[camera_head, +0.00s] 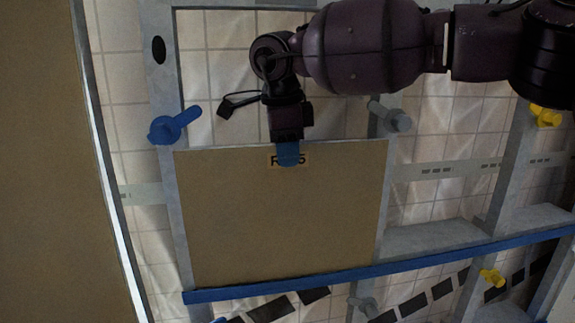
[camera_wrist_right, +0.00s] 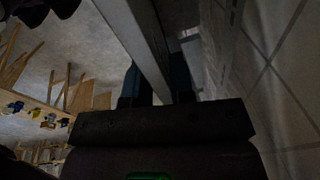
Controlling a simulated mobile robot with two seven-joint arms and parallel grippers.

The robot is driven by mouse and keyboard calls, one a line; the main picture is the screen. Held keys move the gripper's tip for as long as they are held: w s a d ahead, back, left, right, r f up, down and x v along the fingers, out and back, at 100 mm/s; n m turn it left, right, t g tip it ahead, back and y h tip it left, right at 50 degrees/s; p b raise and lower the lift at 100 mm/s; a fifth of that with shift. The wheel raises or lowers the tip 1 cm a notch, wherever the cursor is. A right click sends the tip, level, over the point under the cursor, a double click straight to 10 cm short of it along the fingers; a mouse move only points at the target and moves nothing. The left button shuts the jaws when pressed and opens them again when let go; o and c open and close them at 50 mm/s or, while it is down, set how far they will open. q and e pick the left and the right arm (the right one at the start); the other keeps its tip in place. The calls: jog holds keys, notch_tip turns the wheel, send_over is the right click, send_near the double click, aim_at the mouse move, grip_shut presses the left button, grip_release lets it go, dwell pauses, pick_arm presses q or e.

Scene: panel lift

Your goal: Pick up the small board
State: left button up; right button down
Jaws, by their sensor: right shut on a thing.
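The small board (camera_head: 275,215) is a tan, roughly square panel in the head view. It stands in a grey frame, its lower edge along a blue rail (camera_head: 380,269). A partly hidden label is at its top edge. My right gripper (camera_head: 288,155) comes down from above and is shut on the middle of that top edge, a blue fingertip covering part of the label. In the right wrist view the board (camera_wrist_right: 138,40) shows edge-on, running between the fingers (camera_wrist_right: 160,88). My left gripper is in neither view.
A blue clamp (camera_head: 172,126) sits beside the board's upper left corner and a grey clamp (camera_head: 390,117) beside its upper right. Yellow clamps (camera_head: 545,116) are on the frame at right. A large tan panel (camera_head: 45,170) fills the left side. White tiles lie behind the frame.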

notch_tip(320, 180, up, 2)
jog(key=shift+r, duration=0.15)
jog(key=s+d+b, duration=0.1)
jog(key=s, duration=0.7)
jog(key=s+d, duration=0.2)
jog(key=s, duration=0.7)
jog(key=shift+s+d+b, duration=0.25)
jog(key=shift+s+b, duration=0.05)
jog(key=shift+b, duration=0.1)
jog(key=shift+f, duration=0.25)
